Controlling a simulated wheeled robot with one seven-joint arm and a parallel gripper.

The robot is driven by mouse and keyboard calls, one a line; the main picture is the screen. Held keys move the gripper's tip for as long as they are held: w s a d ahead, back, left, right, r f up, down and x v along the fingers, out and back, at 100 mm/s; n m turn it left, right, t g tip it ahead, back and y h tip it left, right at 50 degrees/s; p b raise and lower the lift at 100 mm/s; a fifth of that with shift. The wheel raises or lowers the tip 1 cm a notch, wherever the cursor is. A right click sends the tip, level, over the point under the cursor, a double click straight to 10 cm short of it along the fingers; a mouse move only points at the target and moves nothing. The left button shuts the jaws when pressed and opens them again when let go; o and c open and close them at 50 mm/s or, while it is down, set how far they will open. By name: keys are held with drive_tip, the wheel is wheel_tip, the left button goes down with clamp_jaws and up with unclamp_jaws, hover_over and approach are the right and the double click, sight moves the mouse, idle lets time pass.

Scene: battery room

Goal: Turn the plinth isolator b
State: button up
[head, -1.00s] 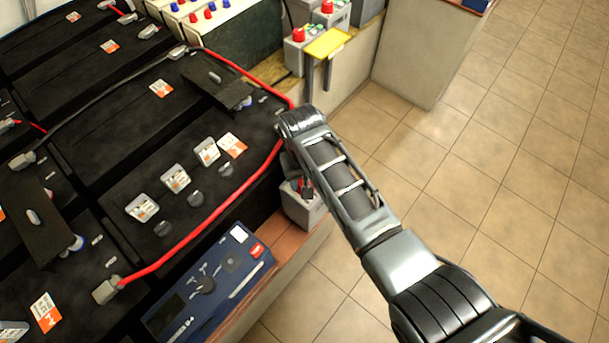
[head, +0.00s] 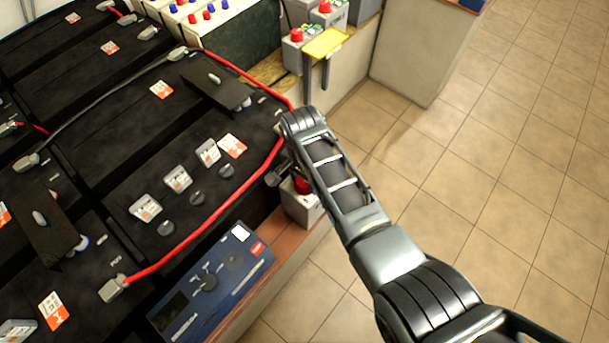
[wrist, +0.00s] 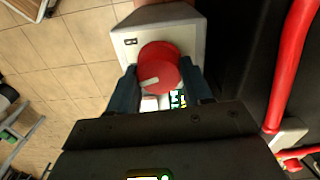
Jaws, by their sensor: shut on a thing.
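The plinth isolator b is a light grey box (wrist: 195,33) marked "B" with a round red knob (wrist: 160,66) on its face. In the wrist view the two dark fingers of my gripper (wrist: 160,85) are shut on the red knob, one on each side. A white pointer mark shows at the knob's lower left. In the head view the grey box (head: 301,209) stands on the brown plinth ledge, its red knob (head: 302,185) partly hidden by my arm. My gripper is mostly hidden there behind my arm.
Black batteries (head: 130,150) with a red cable (head: 225,207) lie left of the isolator. A blue instrument (head: 210,280) sits on the ledge in front. Other grey boxes with red knobs (head: 297,35) and a yellow plate (head: 326,43) stand behind. The tiled floor (head: 500,170) at right is clear.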

drive_tip(key=shift+m, duration=1.3)
drive_tip(key=o, duration=1)
drive_tip(key=shift+o, duration=0.2)
drive_tip(key=shift+r, duration=0.1)
wheel_tip(320, 180, up, 8)
drive_tip(key=shift+w+f+p, duration=0.1)
drive_tip(key=shift+f+p, duration=0.1)
drive_tip(key=shift+p, duration=0.15)
